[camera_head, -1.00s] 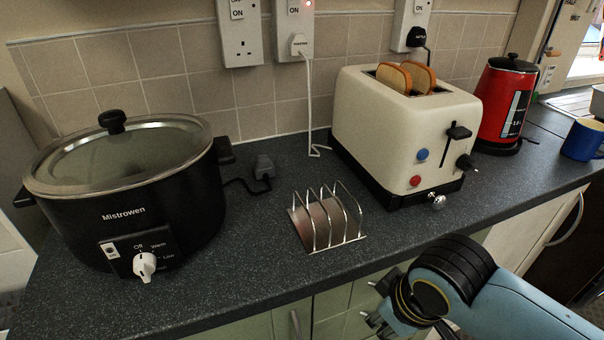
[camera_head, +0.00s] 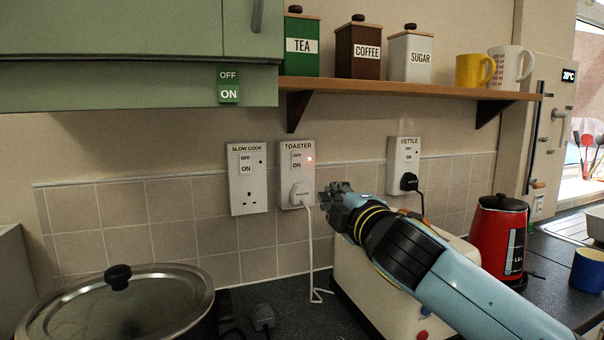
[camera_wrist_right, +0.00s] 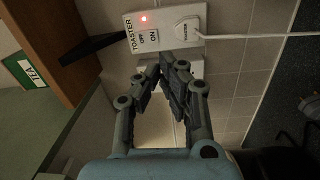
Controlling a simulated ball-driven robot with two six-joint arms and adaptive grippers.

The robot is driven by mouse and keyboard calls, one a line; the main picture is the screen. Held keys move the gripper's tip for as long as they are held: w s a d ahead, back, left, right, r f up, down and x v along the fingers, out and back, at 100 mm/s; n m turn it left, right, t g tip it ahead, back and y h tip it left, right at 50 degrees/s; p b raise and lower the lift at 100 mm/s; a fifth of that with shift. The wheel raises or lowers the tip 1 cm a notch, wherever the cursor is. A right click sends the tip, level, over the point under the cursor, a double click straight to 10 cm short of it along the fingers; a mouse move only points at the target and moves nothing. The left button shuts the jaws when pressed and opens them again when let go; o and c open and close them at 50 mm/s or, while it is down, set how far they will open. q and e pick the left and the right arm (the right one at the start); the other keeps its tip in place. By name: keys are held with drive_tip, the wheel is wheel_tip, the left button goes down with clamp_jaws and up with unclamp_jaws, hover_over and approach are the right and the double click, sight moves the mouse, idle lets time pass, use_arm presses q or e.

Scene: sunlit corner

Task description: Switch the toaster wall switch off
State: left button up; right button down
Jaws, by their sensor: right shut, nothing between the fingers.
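The toaster wall switch is on a white socket plate (camera_head: 296,172) labelled TOASTER, with an OFF/ON rocker (camera_head: 296,163) and a lit red light. A white plug (camera_head: 299,194) with a white cord sits in its socket. The plate also shows in the right wrist view (camera_wrist_right: 168,29), just beyond the fingertips. My right gripper (camera_head: 334,192) is shut and empty, to the right of and a little below the rocker. In the right wrist view its fingers (camera_wrist_right: 168,72) close together below the plate; contact cannot be told. My left gripper is not in view.
Neighbouring plates are labelled SLOW COOK (camera_head: 247,178) and KETTLE (camera_head: 404,165). A shelf (camera_head: 400,88) with canisters and mugs is above. The cream toaster (camera_head: 365,290) is partly behind my right arm; a red kettle (camera_head: 497,240) stands right, a slow cooker (camera_head: 120,305) lower left.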

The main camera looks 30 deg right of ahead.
sight(298, 157)
drive_tip(key=shift+w+a+r+n+t+y, duration=0.15)
drive_tip(key=shift+w+r+n+t, duration=0.25)
drive_tip(key=shift+r, duration=0.2)
drive_tip(key=shift+w+d+r+n+t+y, duration=0.1)
drive_tip(key=shift+w+r+n+t+y, duration=0.15)
drive_tip(key=shift+r+n, duration=0.3)
drive_tip(key=p+x, duration=0.3)
drive_tip(key=x, duration=0.9)
drive_tip(key=shift+w+r, duration=0.15)
drive_tip(key=shift+w, duration=0.1)
drive_tip(key=shift+w+d, duration=0.25)
drive_tip(key=shift+w, duration=0.45)
